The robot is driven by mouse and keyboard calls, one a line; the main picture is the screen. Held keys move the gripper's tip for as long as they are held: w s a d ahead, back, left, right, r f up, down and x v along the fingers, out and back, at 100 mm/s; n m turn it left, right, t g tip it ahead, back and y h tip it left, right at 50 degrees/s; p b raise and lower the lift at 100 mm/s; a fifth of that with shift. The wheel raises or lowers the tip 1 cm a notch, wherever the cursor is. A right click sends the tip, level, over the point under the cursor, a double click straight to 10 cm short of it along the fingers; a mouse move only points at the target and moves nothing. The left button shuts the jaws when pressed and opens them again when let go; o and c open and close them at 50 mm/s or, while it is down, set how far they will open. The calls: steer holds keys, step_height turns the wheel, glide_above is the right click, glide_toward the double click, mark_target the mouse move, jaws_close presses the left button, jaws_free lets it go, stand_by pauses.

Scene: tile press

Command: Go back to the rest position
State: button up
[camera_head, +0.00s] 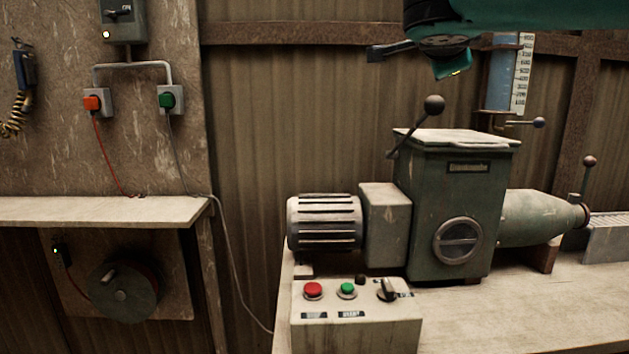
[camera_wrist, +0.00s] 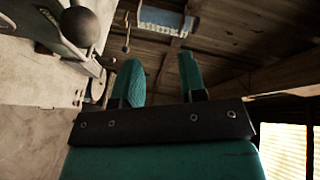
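My gripper (camera_head: 422,60) hangs at the top right in the head view, partly cut off by the upper edge. It is above the green press machine (camera_head: 455,215) and its black-knobbed lever (camera_head: 433,105), apart from both. In the wrist view my gripper (camera_wrist: 160,72) shows two teal fingers spread apart with nothing between them. A dark round knob (camera_wrist: 86,32) is left of the fingers there, close to the camera.
A control box (camera_head: 355,325) with red and green buttons and a rotary switch stands at the machine's front. A blue graduated tank (camera_head: 500,80) with a valve lever (camera_head: 538,122) is on the wall. A shelf (camera_head: 100,211) and wall switches are left.

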steer(key=f+n+y, duration=0.1)
steer(key=f, duration=0.1)
steer(key=a+f+n+g+y, duration=0.1)
steer(key=f+n, duration=0.1)
steer(key=s+f+n+y, duration=0.1)
steer(key=f+n, duration=0.1)
steer(key=shift+a+f, duration=0.15)
steer(key=shift+a, duration=0.05)
steer(key=s+a+f+n+g+y, duration=0.25)
steer(key=s+f+n+g, duration=0.35)
steer(key=s+f, duration=0.4)
steer(key=s+a+f+n+g+y, duration=0.2)
steer(key=s+f+n+g+y, duration=0.2)
steer(key=s+f+n, duration=0.55)
steer(key=s+f+n+g+y, duration=0.1)
steer(key=s+f+n+g, duration=0.15)
steer(key=s, duration=0.45)
steer(key=s+f+n+g+y, duration=0.1)
steer(key=s+f+n+g, duration=0.2)
steer(key=s, duration=0.5)
step_height(320, 180, up, 13)
steer(key=t+p, duration=0.1)
steer(key=p, duration=1.2)
steer(key=shift+w+a+p, duration=0.35)
steer(key=shift+a, duration=0.05)
